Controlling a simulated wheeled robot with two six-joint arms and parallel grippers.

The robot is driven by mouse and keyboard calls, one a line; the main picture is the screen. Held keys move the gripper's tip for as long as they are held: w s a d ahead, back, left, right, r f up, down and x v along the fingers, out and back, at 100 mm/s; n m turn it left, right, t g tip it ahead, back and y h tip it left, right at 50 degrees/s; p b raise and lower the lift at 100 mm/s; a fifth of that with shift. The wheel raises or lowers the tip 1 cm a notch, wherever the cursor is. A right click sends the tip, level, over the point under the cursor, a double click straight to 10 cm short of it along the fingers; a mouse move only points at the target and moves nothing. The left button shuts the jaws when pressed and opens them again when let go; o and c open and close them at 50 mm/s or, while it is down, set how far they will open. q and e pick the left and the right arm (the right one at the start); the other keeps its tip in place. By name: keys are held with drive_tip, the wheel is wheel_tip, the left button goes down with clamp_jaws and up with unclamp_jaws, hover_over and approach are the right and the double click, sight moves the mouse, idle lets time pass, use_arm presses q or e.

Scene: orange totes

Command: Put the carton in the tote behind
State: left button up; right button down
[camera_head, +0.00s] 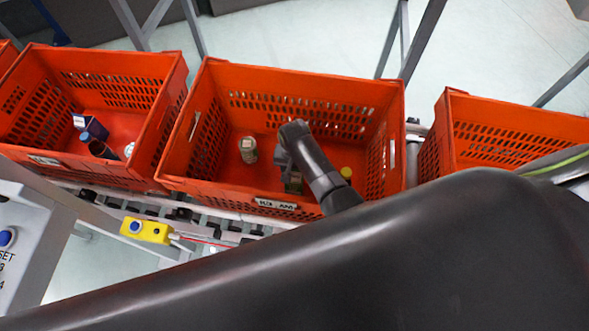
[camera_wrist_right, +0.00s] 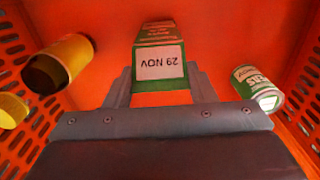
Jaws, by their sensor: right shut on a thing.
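I cannot tell whether the carton touches the tote floor. My left gripper is not in view. Which tote counts as behind is not clear.
A green-labelled can (camera_head: 248,150) and a yellow-lidded jar (camera_head: 346,173) are also in the middle tote. The right tote (camera_head: 520,112) is partly hidden by my arm.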

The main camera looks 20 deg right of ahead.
drive_tip(key=shift+f, duration=0.1)
drive_tip(key=c, duration=0.6)
unclamp_jaws()
drive_tip(key=shift+f, duration=0.1)
drive_tip(key=shift+r, duration=0.6)
wheel_tip(320, 180, up, 11)
drive_tip(key=shift+r+p, duration=0.1)
drive_tip(key=shift+p, duration=0.95)
